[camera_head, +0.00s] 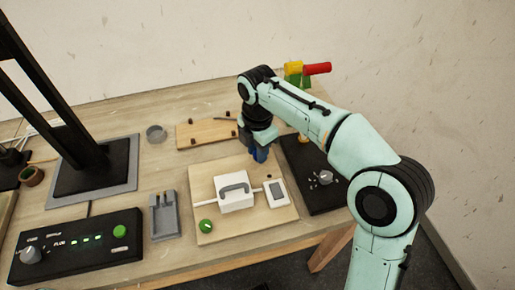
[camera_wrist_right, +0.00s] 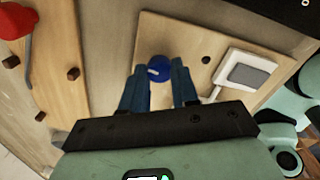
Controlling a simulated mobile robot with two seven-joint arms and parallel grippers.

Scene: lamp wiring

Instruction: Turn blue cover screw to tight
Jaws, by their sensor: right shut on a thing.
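The blue cover screw (camera_wrist_right: 158,65) shows in the right wrist view as a round blue knob with a pale mark, on the wooden board (camera_wrist_right: 185,35). My right gripper (camera_wrist_right: 159,80) has its blue fingers on either side of the screw and is shut on it. In the head view my right gripper (camera_head: 259,155) points down at the board's far edge, and the screw cannot be told apart from the fingers there. A white cover with a grey handle (camera_head: 235,190) sits on the board. My left gripper is not in view.
A green knob (camera_head: 206,225) and a white switch (camera_head: 278,193) are on the same board. A black panel with a knob (camera_head: 315,182) is close on the right. A board with pegs (camera_head: 207,132) lies behind. A control box (camera_head: 75,248) stands front left.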

